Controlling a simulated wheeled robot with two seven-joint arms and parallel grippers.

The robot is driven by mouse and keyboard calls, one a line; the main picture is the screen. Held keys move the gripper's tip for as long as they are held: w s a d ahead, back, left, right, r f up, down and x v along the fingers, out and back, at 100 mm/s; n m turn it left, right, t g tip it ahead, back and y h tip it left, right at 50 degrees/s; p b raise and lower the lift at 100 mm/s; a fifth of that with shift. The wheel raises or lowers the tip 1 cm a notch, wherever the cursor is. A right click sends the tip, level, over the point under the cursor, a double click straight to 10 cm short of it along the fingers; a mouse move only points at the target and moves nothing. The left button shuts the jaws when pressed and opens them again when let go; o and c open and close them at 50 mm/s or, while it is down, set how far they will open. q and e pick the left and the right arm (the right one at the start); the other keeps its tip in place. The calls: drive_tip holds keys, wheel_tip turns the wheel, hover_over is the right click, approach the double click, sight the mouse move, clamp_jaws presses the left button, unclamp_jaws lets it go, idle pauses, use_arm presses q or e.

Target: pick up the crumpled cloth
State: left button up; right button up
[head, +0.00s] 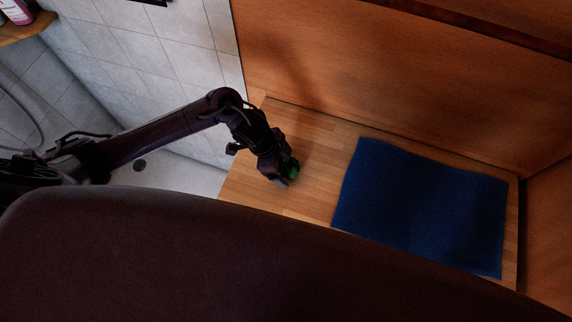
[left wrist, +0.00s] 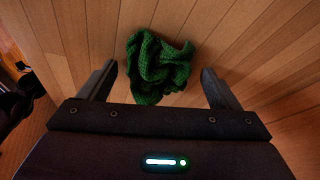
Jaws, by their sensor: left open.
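The crumpled cloth is green and knitted. In the left wrist view the crumpled cloth (left wrist: 158,68) lies bunched on the wooden surface, ahead of and between the two spread fingers. My left gripper (left wrist: 158,82) is open, with one finger on each side of the cloth and neither visibly gripping it. In the head view my left gripper (head: 284,181) points down over the left part of the wooden surface. Only a small green bit of the cloth (head: 291,168) shows there; the gripper hides the rest. My right gripper is not in view.
A flat blue mat (head: 420,208) lies on the wooden surface (head: 312,150) to the right of the gripper. A wooden panel (head: 400,80) rises behind. A white tiled wall (head: 160,50) stands at the left. A shelf with bottles (head: 20,30) is at the upper left.

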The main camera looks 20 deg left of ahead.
sight(284, 165)
use_arm(q)
drive_tip(key=c, duration=1.1)
wheel_tip(284, 165, up, 20)
drive_tip(key=shift+p, duration=0.5)
drive_tip(key=o, duration=0.4)
drive_tip(key=c, duration=0.3)
drive_tip(key=shift+c, duration=0.2)
